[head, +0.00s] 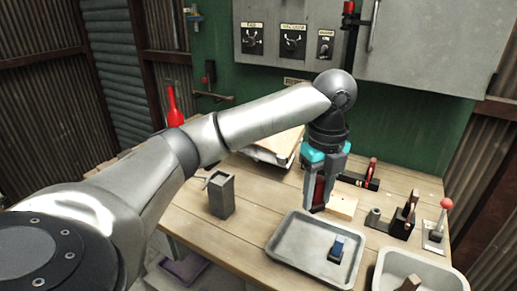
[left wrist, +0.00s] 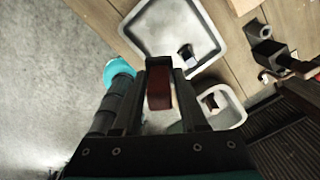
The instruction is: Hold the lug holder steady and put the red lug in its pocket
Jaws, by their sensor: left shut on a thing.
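My left gripper (head: 317,205) is above the table, just behind the grey tray's far edge. It is shut on the dark red lug (head: 319,188), which points down between the fingers. In the left wrist view the red lug (left wrist: 158,88) shows between the two fingers. I cannot tell for certain which thing is the lug holder. A small grey piece (head: 375,216) and a dark upright bracket with brown parts (head: 406,215) stand right of the gripper. My right gripper is in neither view.
The grey tray (head: 283,252) holds a blue and dark block (head: 337,248). A pale bin (head: 447,268) at front right holds a brown piece (head: 409,284). A dark grey hollow block (head: 221,196) stands at left. A red-knobbed lever (head: 445,203) stands at right.

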